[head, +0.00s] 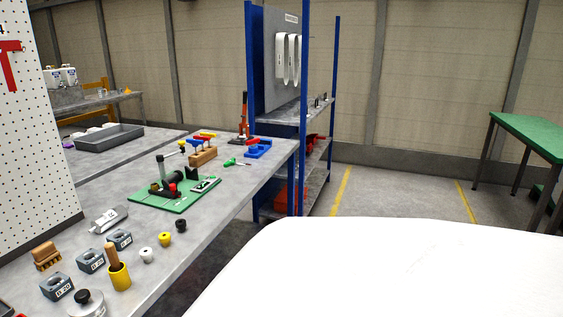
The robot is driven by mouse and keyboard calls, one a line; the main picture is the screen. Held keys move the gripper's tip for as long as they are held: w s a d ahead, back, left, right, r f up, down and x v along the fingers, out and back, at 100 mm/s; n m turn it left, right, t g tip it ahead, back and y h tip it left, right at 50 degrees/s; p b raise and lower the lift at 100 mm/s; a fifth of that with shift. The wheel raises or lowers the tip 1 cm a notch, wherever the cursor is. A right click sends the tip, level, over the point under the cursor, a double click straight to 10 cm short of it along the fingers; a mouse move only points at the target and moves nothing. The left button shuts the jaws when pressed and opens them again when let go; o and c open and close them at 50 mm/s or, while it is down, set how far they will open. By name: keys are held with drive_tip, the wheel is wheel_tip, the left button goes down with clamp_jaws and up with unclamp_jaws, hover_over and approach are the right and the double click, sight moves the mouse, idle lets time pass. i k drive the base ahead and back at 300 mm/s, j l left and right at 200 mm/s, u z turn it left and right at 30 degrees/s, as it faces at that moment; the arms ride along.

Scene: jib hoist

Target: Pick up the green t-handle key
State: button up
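The green t-handle key (231,162) lies on the grey workbench (224,205), toward its far end. Its green handle is at the left and a thin shaft points right. It lies just right of a wooden block (203,157) that holds t-handle keys with yellow (208,134), red and blue handles. A blue holder (258,149) is just beyond it to the right. My gripper is not in view.
A green board (165,199) with a dark clamp-like fixture lies nearer on the bench. Grey blocks, knobs and a yellow cup (120,277) stand at the near end. A blue-post shelf (302,110) rises behind the bench. A large white surface of mine fills the lower right.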

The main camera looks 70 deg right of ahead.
sight(231, 161)
drive_tip(key=z, duration=1.85)
drive_tip(key=u, duration=1.6)
drive_tip(key=i+l+z, duration=0.1)
drive_tip(key=l, duration=0.3)
drive_tip(key=i+l+z, duration=0.1)
drive_tip(key=l, duration=0.35)
drive_tip(key=i+l+z, duration=0.1)
drive_tip(key=l, duration=0.3)
drive_tip(key=i+l, duration=0.1)
drive_tip(key=l, duration=0.3)
drive_tip(key=i+l+z, duration=0.15)
drive_tip(key=l, duration=0.25)
drive_tip(key=i+l+z, duration=0.1)
drive_tip(key=l, duration=0.3)
